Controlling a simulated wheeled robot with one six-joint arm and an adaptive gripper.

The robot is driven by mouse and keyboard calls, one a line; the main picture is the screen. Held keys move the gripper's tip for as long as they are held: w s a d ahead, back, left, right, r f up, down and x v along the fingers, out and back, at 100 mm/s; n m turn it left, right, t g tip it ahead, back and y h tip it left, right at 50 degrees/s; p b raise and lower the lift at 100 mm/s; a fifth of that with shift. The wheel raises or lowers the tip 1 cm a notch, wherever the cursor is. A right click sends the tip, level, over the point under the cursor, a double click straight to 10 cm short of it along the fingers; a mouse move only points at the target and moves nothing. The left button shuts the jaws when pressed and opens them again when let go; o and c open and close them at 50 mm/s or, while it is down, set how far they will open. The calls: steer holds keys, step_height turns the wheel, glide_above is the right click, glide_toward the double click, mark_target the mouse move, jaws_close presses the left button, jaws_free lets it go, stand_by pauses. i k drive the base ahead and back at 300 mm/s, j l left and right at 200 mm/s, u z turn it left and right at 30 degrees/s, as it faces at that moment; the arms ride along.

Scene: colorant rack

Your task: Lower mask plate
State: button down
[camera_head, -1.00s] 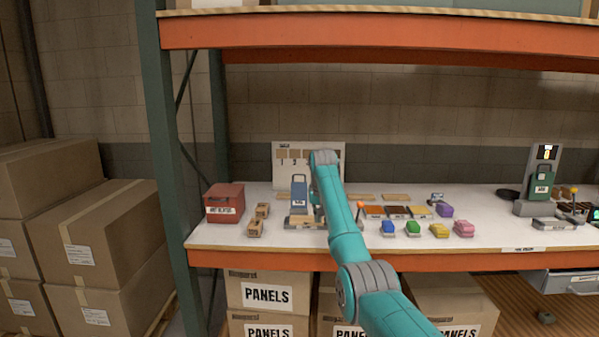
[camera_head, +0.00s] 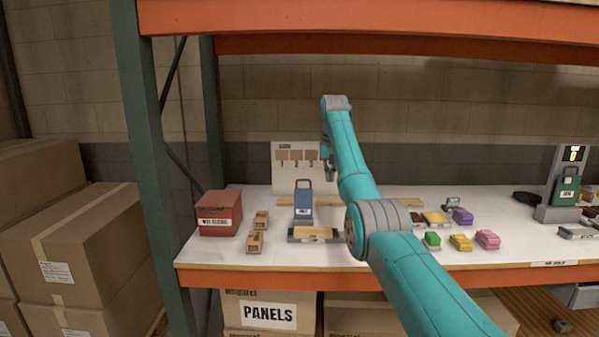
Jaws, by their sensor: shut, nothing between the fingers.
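The mask plate (camera_head: 303,208) is a blue upright plate with a dark handle on top and a small white label. It stands at a grey fixture (camera_head: 296,238) on the left part of the white shelf, above and behind a light wooden block (camera_head: 312,233). I cannot tell whether the plate touches the block. My gripper (camera_head: 330,178) is shut and empty, pointing down, a little right of the plate's handle and apart from it in the picture. Its fingertips are small and dark. My forearm hides part of the shelf to the right.
A red box (camera_head: 218,213) and small wooden blocks (camera_head: 255,242) stand left of the fixture. An orange beam (camera_head: 350,20) runs overhead.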

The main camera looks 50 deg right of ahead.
mark_target(303, 197)
steer(key=i+l, duration=0.75)
